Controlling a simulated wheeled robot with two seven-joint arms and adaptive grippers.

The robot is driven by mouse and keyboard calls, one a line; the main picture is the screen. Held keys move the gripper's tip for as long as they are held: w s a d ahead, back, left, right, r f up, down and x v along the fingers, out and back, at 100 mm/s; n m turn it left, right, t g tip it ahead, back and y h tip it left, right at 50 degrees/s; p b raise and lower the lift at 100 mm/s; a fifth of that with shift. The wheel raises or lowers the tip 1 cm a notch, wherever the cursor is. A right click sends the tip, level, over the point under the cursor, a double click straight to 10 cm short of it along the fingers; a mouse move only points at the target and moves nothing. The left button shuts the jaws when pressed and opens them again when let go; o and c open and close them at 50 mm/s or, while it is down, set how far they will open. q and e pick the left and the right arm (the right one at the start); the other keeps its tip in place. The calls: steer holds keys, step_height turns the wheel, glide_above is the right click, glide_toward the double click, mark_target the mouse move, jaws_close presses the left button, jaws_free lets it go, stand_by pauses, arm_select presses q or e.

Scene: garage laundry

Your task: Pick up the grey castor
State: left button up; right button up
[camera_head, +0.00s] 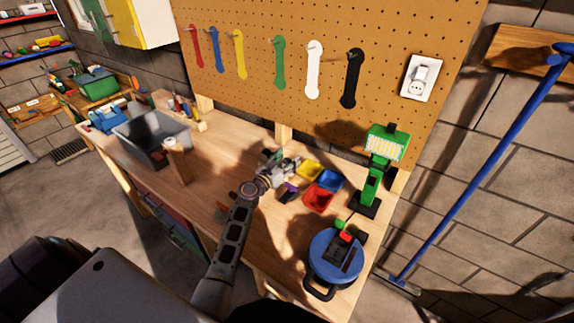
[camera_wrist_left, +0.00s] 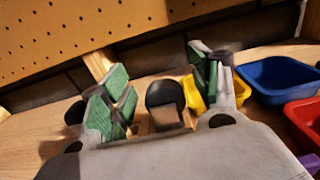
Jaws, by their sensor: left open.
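My left gripper (camera_head: 281,163) reaches over the workbench (camera_head: 240,150) near the pegboard, just left of the small coloured bins. In the left wrist view its green-padded fingers (camera_wrist_left: 163,84) stand apart. A dark grey rounded thing (camera_wrist_left: 165,96) shows between and beyond the fingertips; it looks like the castor, partly hidden, and I see no finger contact on it. In the head view the gripper hides that spot, so I cannot make the castor out there. My right gripper is not in view.
Yellow (camera_head: 309,170), blue (camera_head: 329,180) and red (camera_head: 317,199) bins stand close right of the gripper. A green work lamp (camera_head: 371,185) and a blue round tool (camera_head: 335,258) are farther right. A grey crate (camera_head: 150,136) stands left. Wrenches hang on the pegboard (camera_head: 265,85).

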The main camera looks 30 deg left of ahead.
arm_select(q)
steer(key=shift+c, duration=0.2)
steer(key=c, duration=1.1)
steer(key=shift+r, duration=0.2)
step_height(320, 180, up, 8)
steer(key=p, duration=0.3)
steer(key=shift+r, duration=0.85)
steer(key=shift+r, duration=0.1)
